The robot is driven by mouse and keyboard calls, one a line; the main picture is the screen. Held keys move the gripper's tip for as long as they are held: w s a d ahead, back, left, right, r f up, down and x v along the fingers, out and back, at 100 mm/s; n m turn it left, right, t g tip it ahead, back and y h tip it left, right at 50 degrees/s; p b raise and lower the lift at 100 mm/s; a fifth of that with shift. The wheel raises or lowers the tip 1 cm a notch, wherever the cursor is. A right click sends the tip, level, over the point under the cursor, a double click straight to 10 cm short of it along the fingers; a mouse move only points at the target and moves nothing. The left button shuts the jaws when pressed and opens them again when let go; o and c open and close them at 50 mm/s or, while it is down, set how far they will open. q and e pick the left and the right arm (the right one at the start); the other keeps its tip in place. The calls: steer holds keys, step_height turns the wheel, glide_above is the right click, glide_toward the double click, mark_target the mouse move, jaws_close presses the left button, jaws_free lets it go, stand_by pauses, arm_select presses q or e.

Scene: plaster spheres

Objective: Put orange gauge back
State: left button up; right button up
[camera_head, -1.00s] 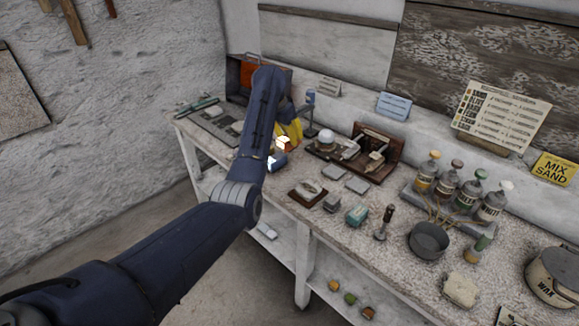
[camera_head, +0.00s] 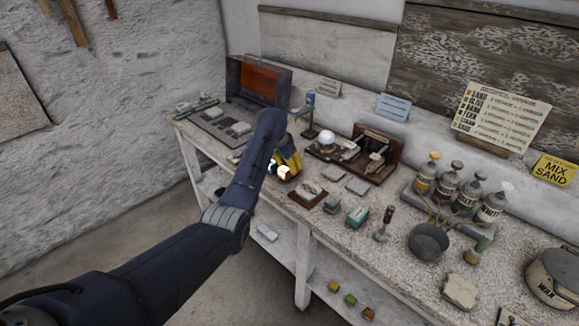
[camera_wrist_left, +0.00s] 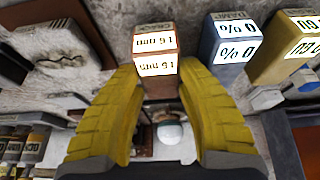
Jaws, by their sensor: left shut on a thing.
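My left gripper (camera_head: 287,163) has yellow fingers and sits low over the left part of the workbench (camera_head: 330,215). In the left wrist view the fingers (camera_wrist_left: 160,72) are closed on the sides of the orange gauge (camera_wrist_left: 156,58), a brownish-orange block with a lit label reading 1.6 mm. Its lit face also shows in the head view (camera_head: 284,173). I cannot tell whether its base touches the bench. A blue gauge (camera_wrist_left: 229,45) and a yellow gauge (camera_wrist_left: 285,50) stand beside it in the left wrist view. My right gripper is not in view.
An open case with an orange inside (camera_head: 262,80) stands at the back left. A lamp-like post (camera_head: 309,115) and a brown wooden rack (camera_head: 377,150) are behind the gripper.

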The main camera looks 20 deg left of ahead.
arm_select(q)
steer(key=shift+f, duration=0.2)
steer(key=shift+f, duration=0.15)
steer(key=o, duration=1.1)
steer(key=shift+o, duration=0.2)
steer(key=v, duration=1.2)
